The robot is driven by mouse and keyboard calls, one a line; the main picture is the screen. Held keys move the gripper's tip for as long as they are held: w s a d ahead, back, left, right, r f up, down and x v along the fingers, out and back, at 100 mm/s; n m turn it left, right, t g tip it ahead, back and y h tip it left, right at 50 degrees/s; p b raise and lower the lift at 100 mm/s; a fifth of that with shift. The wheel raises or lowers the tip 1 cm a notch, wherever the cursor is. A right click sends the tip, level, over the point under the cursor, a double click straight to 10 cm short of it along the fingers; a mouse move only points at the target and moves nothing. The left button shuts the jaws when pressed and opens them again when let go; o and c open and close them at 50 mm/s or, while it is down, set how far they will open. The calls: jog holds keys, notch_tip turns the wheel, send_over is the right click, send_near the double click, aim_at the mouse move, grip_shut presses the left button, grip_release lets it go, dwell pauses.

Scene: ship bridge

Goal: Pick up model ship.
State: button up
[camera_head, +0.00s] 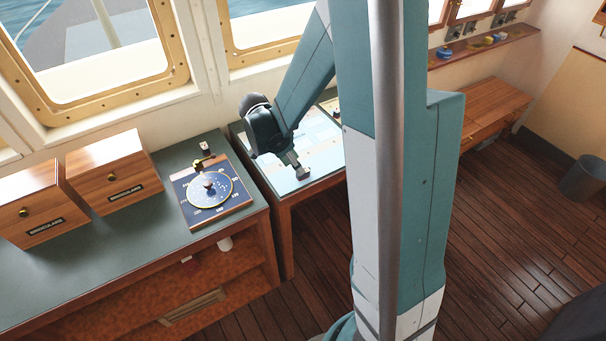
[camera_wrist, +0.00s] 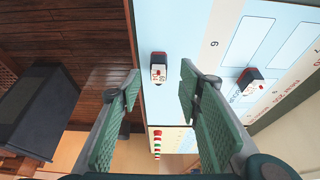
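One model ship (camera_wrist: 158,73) lies near the left edge of the pale blue chart table (camera_wrist: 190,22), between the lines of my fingers. The other model ship (camera_wrist: 250,80) lies farther right, beyond my right finger. My gripper (camera_wrist: 160,82) is open and empty, with its green pads well apart. In the head view my gripper (camera_head: 301,173) hangs over the chart table (camera_head: 322,158). I cannot make out either ship clearly there; my arm hides part of the table.
A dark blue dial instrument (camera_head: 232,210) stands left of the chart table. Two wooden boxes (camera_head: 113,172) (camera_head: 32,203) stand on the green counter (camera_head: 128,237). Windows rise behind. The wooden floor (camera_head: 493,222) is open at right, with a bin (camera_head: 584,180) by the wall.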

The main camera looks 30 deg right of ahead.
jog(key=shift+f, duration=0.1)
jog(key=shift+x, duration=2.5)
jog(key=shift+s, duration=0.1)
jog(key=c, duration=0.9)
